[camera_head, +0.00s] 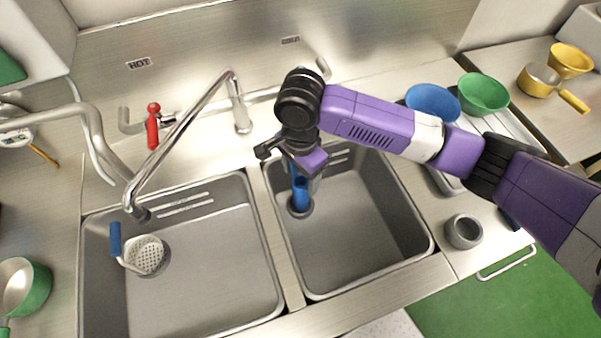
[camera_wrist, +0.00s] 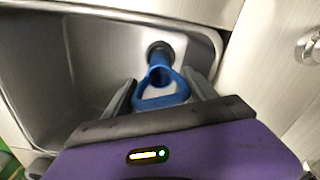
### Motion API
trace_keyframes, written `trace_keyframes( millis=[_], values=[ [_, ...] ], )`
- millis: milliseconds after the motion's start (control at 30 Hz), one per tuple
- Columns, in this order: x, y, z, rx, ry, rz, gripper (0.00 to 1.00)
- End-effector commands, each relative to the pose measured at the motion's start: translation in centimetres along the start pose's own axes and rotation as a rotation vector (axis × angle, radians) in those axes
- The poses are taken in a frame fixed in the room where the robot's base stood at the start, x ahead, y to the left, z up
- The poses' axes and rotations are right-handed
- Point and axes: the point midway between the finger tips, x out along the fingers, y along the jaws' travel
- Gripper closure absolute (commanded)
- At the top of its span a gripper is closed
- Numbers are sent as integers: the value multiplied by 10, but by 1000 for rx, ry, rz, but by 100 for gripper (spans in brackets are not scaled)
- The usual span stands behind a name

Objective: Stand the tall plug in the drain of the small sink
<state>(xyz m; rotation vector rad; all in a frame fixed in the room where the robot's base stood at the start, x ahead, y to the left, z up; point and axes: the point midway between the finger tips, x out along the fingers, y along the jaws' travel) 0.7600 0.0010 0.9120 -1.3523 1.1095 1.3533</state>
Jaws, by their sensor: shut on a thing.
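The tall plug (camera_head: 301,193) is blue, with a straight tube and a loop handle. It stands about upright over the drain (camera_head: 299,210) of the right-hand, smaller sink (camera_head: 365,213). My gripper (camera_head: 304,176) is above the drain, pointing down, shut on the plug's upper part. In the wrist view the plug's loop handle (camera_wrist: 163,103) lies between my two fingers (camera_wrist: 160,86), and its tube runs down to the dark drain ring (camera_wrist: 160,47). The lower end meets the drain in both views; I cannot tell whether it is seated or just above it.
The left sink (camera_head: 205,275) holds a strainer (camera_head: 145,254) with a blue handle over its drain. A tall faucet (camera_head: 180,130) arches over that sink. Blue (camera_head: 433,102) and green (camera_head: 483,93) bowls and a grey cup (camera_head: 463,231) stand right of the small sink.

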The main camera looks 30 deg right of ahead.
Motion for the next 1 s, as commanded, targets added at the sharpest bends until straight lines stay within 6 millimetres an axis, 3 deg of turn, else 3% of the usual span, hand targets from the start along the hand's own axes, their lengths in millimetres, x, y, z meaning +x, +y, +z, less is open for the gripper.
trace_keyframes(
  millis=[867,900,1000],
  values=[
    [11,0,0,1,-1,0,100],
    [12,0,0,1,0,0,33],
    [11,0,0,1,0,0,13]
  ],
)
